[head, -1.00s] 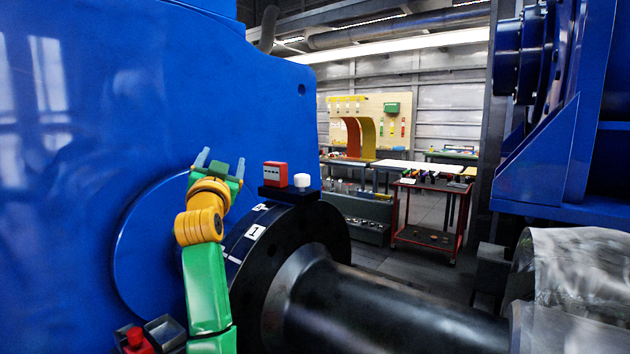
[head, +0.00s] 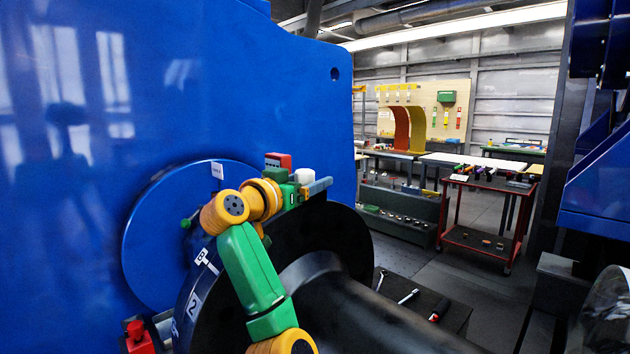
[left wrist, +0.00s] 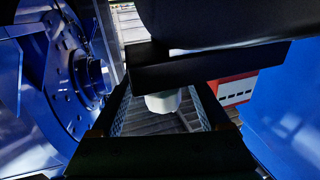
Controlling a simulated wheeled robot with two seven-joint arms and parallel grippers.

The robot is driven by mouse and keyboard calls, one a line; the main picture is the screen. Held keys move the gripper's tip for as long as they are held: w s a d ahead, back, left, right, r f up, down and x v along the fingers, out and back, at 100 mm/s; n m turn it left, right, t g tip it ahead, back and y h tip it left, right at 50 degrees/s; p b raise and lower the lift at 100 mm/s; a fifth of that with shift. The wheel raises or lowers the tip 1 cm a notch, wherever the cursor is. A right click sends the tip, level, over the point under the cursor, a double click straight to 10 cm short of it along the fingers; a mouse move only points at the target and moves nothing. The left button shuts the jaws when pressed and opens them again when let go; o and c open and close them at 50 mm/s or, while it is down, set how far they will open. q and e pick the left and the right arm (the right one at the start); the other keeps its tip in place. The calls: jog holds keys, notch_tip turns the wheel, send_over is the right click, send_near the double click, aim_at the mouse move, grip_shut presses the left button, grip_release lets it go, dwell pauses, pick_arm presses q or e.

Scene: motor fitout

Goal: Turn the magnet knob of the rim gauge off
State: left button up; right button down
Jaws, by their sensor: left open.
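The rim gauge sits on top of the black flange (head: 335,240), with a red box (head: 278,160) and a white knob (head: 304,176). My left gripper (head: 306,187) is at the gauge, in front of it, and hides most of its black base. In the left wrist view the white knob (left wrist: 163,101) lies between the two open fingers (left wrist: 165,118), below the black base (left wrist: 200,65). The red box (left wrist: 237,90) is to the right of the fingers. I cannot tell whether a finger touches the knob. My right gripper is not in view.
A big blue housing (head: 150,100) fills the left. A thick dark shaft (head: 370,310) runs to the lower right. A red button (head: 137,335) is at the lower left. Tools (head: 440,310) lie on a dark box behind the shaft. A red cart (head: 490,215) stands farther back.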

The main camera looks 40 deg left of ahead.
pick_arm(q)
jog(key=shift+s+r, duration=0.2)
jog(key=shift+s, duration=0.55)
jog(key=c, duration=0.3)
jog(key=shift+w, duration=0.35)
grip_shut()
jog(key=shift+f, duration=0.1)
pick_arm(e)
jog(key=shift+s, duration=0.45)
